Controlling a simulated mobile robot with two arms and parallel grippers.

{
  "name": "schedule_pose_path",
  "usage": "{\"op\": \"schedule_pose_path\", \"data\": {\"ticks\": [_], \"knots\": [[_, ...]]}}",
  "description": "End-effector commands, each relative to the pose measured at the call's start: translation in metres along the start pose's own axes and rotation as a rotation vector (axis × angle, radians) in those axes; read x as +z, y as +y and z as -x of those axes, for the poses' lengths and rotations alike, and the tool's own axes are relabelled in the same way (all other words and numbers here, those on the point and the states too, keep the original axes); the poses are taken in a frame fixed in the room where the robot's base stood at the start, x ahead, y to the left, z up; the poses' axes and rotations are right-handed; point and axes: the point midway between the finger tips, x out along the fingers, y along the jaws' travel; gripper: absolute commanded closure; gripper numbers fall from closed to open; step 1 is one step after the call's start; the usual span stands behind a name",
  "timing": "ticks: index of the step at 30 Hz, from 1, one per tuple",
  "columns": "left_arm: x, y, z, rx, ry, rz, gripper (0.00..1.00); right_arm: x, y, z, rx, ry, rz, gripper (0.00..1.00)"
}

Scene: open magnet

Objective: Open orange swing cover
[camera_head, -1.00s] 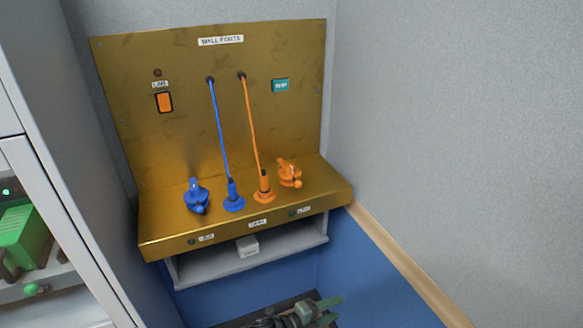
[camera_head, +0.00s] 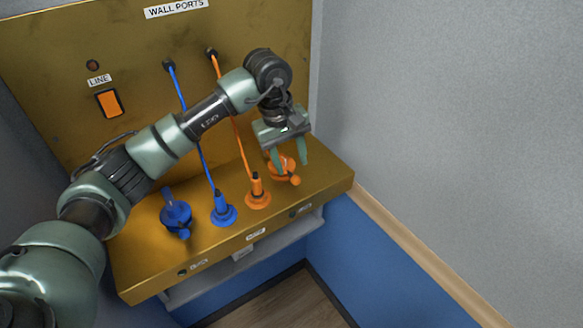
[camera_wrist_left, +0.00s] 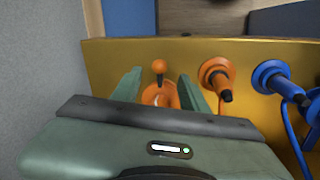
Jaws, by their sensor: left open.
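The orange swing cover (camera_head: 284,170) sits at the right end of the brass shelf, with a small round knob on its front side. It also shows in the left wrist view (camera_wrist_left: 160,93), lying between my fingers with its knob beyond them. My left gripper (camera_head: 290,160) is open and points down just over the cover, its fingers on either side of it. I cannot tell whether a finger touches it. The gripper hides part of the cover. My right gripper is not in view.
An orange plug (camera_head: 257,190) with an orange cable stands just left of the cover. A blue plug (camera_head: 222,208) and a blue swing cover (camera_head: 176,213) are farther left. An orange switch (camera_head: 109,103) is on the panel. A grey wall (camera_head: 440,130) is at the right.

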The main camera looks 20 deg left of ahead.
Motion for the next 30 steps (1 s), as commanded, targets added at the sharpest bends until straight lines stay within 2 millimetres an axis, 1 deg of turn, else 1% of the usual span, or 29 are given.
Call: {"op": "schedule_pose_path", "data": {"ticks": [1,3,6,10,15,21,23,24,26,30], "knots": [[0.002,0.000,-0.007,-0.003,-0.006,0.000,0.56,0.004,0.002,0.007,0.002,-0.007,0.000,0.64],[0.002,0.000,-0.019,-0.003,-0.007,0.003,0.56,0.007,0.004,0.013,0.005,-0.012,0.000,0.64],[0.002,0.000,-0.034,-0.001,-0.007,0.003,0.56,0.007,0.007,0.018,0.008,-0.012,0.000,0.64],[0.002,0.001,-0.049,0.001,-0.006,0.004,0.56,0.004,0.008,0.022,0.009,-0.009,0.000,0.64],[0.001,0.001,-0.057,0.002,-0.004,0.003,0.56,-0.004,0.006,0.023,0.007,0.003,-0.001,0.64],[0.001,0.001,-0.058,0.002,-0.004,0.004,0.56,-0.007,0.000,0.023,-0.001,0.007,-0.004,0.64],[0.001,0.001,-0.058,0.002,-0.004,0.004,0.73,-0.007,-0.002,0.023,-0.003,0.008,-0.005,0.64],[0.001,0.001,-0.058,0.002,-0.004,0.004,0.84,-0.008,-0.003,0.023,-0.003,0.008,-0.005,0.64],[0.001,0.001,-0.058,0.002,-0.004,0.004,1.00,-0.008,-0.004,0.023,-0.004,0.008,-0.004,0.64],[0.001,0.001,-0.058,0.002,-0.004,0.004,1.00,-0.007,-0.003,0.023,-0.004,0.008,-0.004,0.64]]}}
